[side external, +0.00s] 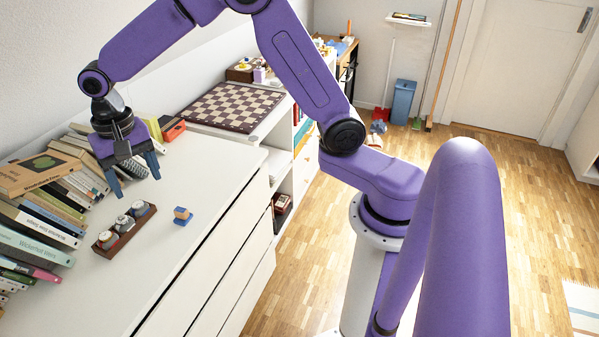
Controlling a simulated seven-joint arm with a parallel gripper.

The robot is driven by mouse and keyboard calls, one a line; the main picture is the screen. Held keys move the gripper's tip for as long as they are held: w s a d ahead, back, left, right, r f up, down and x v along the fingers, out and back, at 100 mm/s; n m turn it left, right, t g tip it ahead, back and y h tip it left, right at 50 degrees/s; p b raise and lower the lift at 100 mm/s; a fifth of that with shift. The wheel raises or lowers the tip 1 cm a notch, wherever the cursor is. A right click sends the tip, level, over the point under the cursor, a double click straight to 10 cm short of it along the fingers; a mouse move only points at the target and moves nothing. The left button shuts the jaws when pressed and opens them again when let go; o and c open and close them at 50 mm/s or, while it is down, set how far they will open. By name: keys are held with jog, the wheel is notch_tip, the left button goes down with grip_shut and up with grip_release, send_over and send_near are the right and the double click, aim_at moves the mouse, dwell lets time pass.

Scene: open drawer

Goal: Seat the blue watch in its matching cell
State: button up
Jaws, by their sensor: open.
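A small blue and tan object (182,216), which looks like the blue watch, sits on the white dresser top. A dark brown tray (126,241) with cells in a row lies to its left, apart from it. Pale, rounded items with dark parts sit in the tray; which cell is empty, if any, is too small to tell. My gripper (137,186) points down above the dresser top, up and left of the blue watch and just behind the tray. Its blue fingers are spread with nothing between them.
Books (38,215) lie and lean along the wall at the left, close to my gripper. A chessboard (232,106) lies on the surface farther back. The white dresser top (215,170) is clear right of my gripper, and its front edge runs beyond the blue watch.

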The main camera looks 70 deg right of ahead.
jog(key=s+d+n, duration=0.3)
jog(key=s+n, duration=0.3)
jog(key=s, duration=0.4)
jog(key=s+d+r+n, duration=0.1)
jog(key=s+d+n, duration=0.3)
jog(key=s, duration=0.6)
jog(key=s+d+n, duration=0.3)
jog(key=s+n, duration=0.4)
jog(key=s, duration=0.3)
jog(key=shift+s+d+r+n, duration=0.3)
jog(key=shift+s, duration=0.1)
